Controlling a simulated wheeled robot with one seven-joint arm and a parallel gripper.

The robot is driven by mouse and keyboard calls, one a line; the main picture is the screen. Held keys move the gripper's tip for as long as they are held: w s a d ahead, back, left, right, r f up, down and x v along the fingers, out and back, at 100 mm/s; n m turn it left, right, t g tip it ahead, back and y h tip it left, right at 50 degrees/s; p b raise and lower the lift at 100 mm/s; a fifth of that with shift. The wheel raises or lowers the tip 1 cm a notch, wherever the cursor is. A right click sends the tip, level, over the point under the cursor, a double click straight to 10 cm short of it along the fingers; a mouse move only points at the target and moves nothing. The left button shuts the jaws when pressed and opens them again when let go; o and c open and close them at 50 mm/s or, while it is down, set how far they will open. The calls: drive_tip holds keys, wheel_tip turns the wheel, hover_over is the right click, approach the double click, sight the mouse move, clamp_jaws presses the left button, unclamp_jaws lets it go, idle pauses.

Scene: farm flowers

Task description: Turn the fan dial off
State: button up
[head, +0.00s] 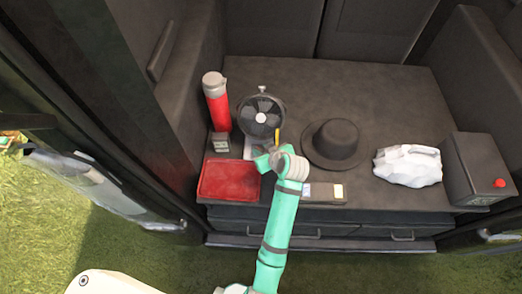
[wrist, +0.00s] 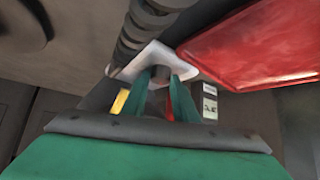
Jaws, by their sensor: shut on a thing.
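The small round fan (head: 261,116) stands on the dark cargo floor, its dark cage above a white base. The white base (wrist: 128,68) also shows in the wrist view, under a dark ribbed part of the fan. My gripper (head: 268,156) is in front of the fan, low at its base. In the wrist view its two green fingers (wrist: 166,95) reach to the front of the base and are shut on the dial. The fingers and base largely hide the dial, so its setting cannot be read.
A red tray (head: 229,180) lies left of my gripper. A red flask (head: 217,101) and a small grey box (head: 220,142) stand left of the fan.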

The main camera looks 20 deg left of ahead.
drive_tip(key=shift+w+d+f+n+g+y, duration=0.1)
drive_tip(key=shift+n+g+y, duration=0.25)
drive_tip(key=shift+n, duration=0.3)
drive_tip(key=shift+d+n+g+y, duration=0.1)
drive_tip(key=shift+n+g+y, duration=0.15)
drive_tip(key=shift+n+g, duration=0.3)
drive_tip(key=shift+n, duration=0.3)
drive_tip(key=o, duration=1.1)
drive_tip(key=shift+c, duration=0.2)
drive_tip(key=shift+d+r, duration=0.1)
drive_tip(key=shift+r, duration=0.15)
drive_tip(key=v, duration=1)
drive_tip(key=shift+d, duration=0.2)
